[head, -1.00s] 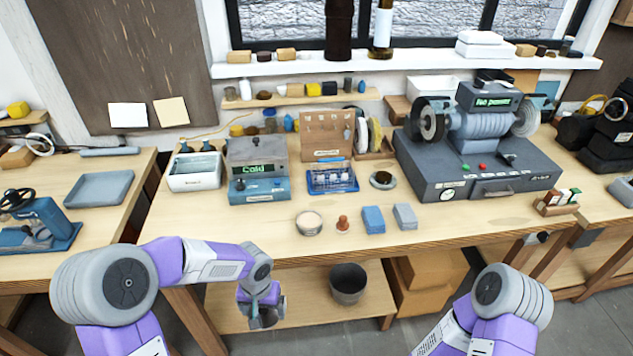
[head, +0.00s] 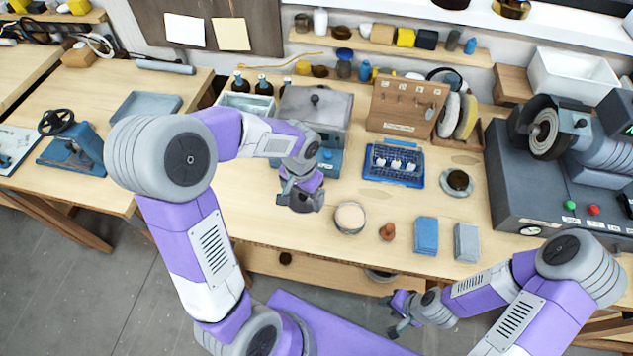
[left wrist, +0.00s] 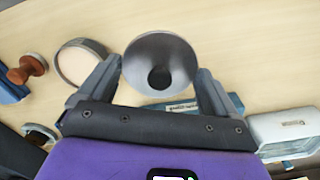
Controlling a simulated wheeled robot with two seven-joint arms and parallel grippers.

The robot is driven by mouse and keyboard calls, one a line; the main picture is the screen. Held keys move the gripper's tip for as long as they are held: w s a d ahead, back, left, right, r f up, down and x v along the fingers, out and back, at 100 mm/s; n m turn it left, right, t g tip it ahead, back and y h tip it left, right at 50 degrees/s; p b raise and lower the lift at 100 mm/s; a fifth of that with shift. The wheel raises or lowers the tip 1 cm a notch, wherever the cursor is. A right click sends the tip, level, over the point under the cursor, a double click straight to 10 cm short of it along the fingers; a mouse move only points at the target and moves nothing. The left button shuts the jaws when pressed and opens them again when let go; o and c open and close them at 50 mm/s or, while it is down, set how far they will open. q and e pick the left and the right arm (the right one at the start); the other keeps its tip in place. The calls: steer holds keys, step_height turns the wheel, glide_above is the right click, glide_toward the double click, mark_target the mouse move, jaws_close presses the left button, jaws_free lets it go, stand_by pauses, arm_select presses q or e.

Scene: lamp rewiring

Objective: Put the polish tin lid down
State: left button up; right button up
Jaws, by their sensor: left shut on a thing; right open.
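My left gripper (head: 303,196) is over the front of the bench, left of the open polish tin. It is shut on the round grey polish tin lid (left wrist: 160,62), which shows between its fingers (left wrist: 155,85) in the left wrist view. In the head view the lid (head: 306,203) is small and partly hidden by the gripper. The round polish tin (head: 350,218) stands open on the bench with pale contents, and shows beside the fingers in the left wrist view (left wrist: 80,62). My right gripper (head: 398,314) is open and empty, in front of the bench edge.
A wooden stamp (head: 387,232) and two blue-grey blocks (head: 426,236) stand right of the tin. A blue rack (head: 393,166) and a small round dish (head: 457,182) lie behind. A grey-topped box (head: 315,108) stands behind my left gripper. Bare bench lies left of the gripper.

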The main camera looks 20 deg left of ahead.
mark_target(303, 207)
arm_select(q)
step_height(303, 207, down, 3)
steer(key=shift+s+r, duration=0.1)
step_height(303, 207, down, 4)
steer(key=shift+r+b, duration=0.1)
steer(key=shift+b, duration=0.5)
steer(key=shift+f, duration=0.2)
steer(key=shift+f, duration=0.2)
steer(key=o, duration=0.7)
steer(key=shift+r, duration=0.15)
